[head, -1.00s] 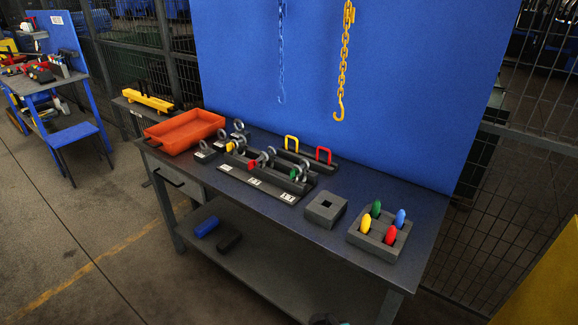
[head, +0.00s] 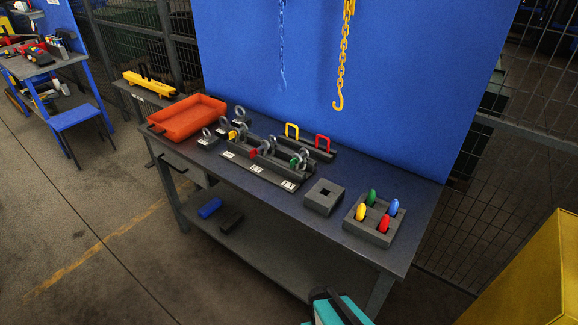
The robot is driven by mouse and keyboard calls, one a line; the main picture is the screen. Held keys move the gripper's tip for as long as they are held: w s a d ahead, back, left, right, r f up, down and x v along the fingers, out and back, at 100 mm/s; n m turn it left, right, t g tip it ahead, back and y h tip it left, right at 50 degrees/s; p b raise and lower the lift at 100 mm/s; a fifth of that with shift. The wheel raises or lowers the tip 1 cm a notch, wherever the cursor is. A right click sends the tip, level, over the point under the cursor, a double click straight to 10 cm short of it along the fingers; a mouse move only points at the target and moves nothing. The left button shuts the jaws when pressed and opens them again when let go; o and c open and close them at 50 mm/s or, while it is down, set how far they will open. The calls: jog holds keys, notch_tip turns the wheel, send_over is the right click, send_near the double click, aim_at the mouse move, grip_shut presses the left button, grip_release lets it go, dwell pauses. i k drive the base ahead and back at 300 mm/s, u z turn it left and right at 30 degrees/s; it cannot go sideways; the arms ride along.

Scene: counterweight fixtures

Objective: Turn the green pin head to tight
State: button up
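The green pin head (head: 295,162) is small in the head view, at the right end of a dark fixture (head: 272,178) on the workbench. It sits beside a grey metal shackle or ring (head: 303,156). Its turn position is too small to read. A red pin head (head: 254,153) and a yellow pin head (head: 233,134) are further left in the same row. A teal and black part of my arm shows at the bottom edge, well in front of the bench. My gripper's fingers are not in view.
A grey block with a square hole (head: 324,197) and a holder (head: 375,232) with yellow, green, blue and red pegs stand right of the fixture. An orange tray (head: 187,118) is at left. A yellow chain hook (head: 338,103) hangs behind. The bench's front strip is clear.

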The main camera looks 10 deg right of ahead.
aim_at(293, 163)
jog(key=k, duration=1.35)
jog(key=u, duration=0.4)
jog(key=i, duration=0.9)
jog(key=u, duration=0.9)
jog(key=i, duration=0.6)
jog(key=u, duration=0.2)
